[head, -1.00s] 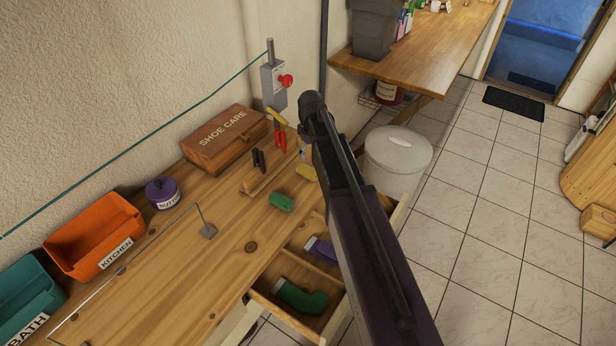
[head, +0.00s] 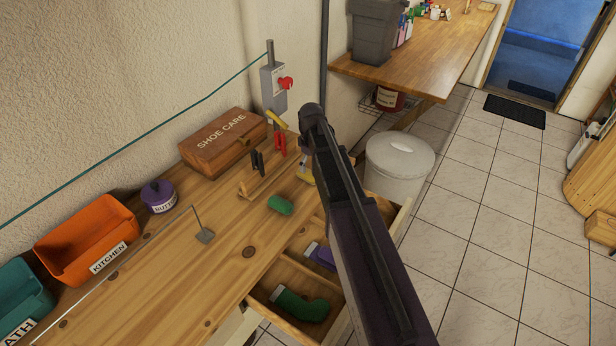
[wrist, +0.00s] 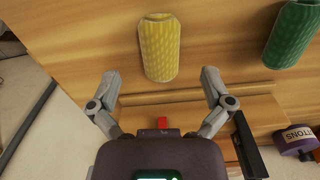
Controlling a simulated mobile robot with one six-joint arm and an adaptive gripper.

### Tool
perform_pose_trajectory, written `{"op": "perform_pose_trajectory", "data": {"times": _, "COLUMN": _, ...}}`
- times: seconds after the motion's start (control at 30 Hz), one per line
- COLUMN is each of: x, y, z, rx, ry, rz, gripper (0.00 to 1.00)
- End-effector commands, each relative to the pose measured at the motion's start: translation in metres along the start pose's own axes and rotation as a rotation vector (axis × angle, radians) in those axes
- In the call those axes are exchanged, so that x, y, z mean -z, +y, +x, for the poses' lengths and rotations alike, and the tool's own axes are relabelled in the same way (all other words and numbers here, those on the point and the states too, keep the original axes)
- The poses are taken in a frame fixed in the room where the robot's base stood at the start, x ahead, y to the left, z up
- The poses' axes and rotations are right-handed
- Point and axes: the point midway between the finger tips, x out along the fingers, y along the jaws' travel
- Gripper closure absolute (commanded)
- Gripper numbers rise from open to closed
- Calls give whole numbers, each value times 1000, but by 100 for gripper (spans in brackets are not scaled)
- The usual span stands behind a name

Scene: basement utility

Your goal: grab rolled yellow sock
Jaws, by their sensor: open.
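The rolled yellow sock (wrist: 159,46) lies on the wooden worktop, in the upper middle of the wrist view. In the head view only a bit of yellow (head: 304,176) shows beside my arm, which hides the rest. My gripper (wrist: 160,76) is open and empty, its two fingers apart. In the wrist view the sock lies between and a little beyond the fingertips, with a gap on each side. I see no contact.
A rolled green sock (head: 281,205) lies nearby; it also shows in the wrist view (wrist: 292,35). An open drawer (head: 263,298) holds a green and a purple item. A shoe care box (head: 222,145), a button tin (head: 159,196) and upright tools (head: 258,165) stand nearby.

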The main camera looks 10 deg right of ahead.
Motion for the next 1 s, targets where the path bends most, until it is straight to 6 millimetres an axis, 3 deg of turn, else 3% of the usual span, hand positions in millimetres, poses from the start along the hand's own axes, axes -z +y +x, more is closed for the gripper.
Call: {"op": "perform_pose_trajectory", "data": {"times": 1.0, "x": 1, "y": 0, "z": 52, "rx": 0, "ry": 0, "rz": 0, "gripper": 0}}
